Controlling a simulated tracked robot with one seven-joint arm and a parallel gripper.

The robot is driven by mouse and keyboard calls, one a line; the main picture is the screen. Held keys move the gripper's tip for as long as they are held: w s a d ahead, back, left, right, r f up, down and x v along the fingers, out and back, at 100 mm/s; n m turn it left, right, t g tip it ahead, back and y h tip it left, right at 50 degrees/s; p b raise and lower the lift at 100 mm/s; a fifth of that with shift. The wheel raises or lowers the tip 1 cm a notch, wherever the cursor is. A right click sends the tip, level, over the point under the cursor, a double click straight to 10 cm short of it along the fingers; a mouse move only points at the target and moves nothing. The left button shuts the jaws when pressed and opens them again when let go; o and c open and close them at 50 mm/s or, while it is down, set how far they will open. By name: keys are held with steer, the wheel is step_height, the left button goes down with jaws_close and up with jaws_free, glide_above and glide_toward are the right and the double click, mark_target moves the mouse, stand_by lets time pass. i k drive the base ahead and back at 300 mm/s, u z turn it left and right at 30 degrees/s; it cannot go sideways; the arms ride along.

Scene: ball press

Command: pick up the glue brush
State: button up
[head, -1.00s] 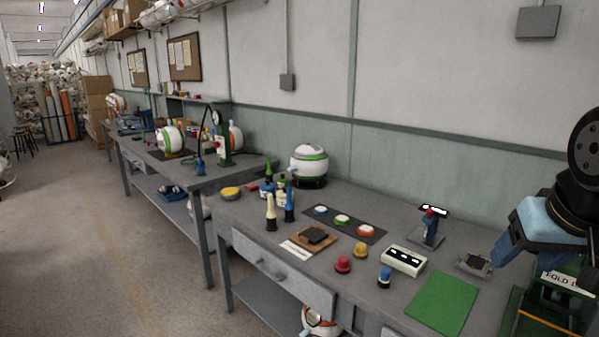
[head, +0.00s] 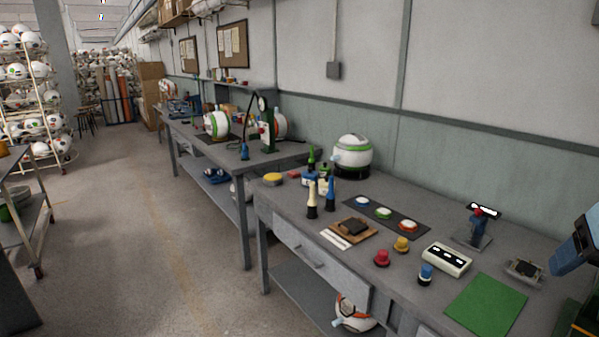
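I cannot pick out the glue brush for certain in the head view. A cream-topped bottle (head: 312,202) and a blue-topped bottle (head: 331,196) stand upright near the left end of the near workbench (head: 285,208). Behind them is a small group of jars with blue and green parts (head: 324,178). One slim green upright piece (head: 311,158) rises from this group; it is too small to tell whether it is a brush. My gripper's fingers do not show. A light blue and dark part cuts into the right edge, well away from the bottles.
A white-green ball (head: 352,152) stands on the bench behind the jars. A dark strip with discs (head: 385,214), red (head: 382,258) and yellow (head: 401,244) knobs, a white box (head: 446,258) and a green mat (head: 487,304) lie to the right.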

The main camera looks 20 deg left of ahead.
mark_target(312, 160)
steer(key=u, duration=0.6)
steer(key=k, duration=0.65)
steer(key=u, duration=0.85)
steer(key=k, duration=0.7)
steer(key=u, duration=0.75)
steer(key=i, duration=2.9)
steer(key=z, duration=0.3)
steer(key=i, duration=1.1)
steer(key=z, duration=0.3)
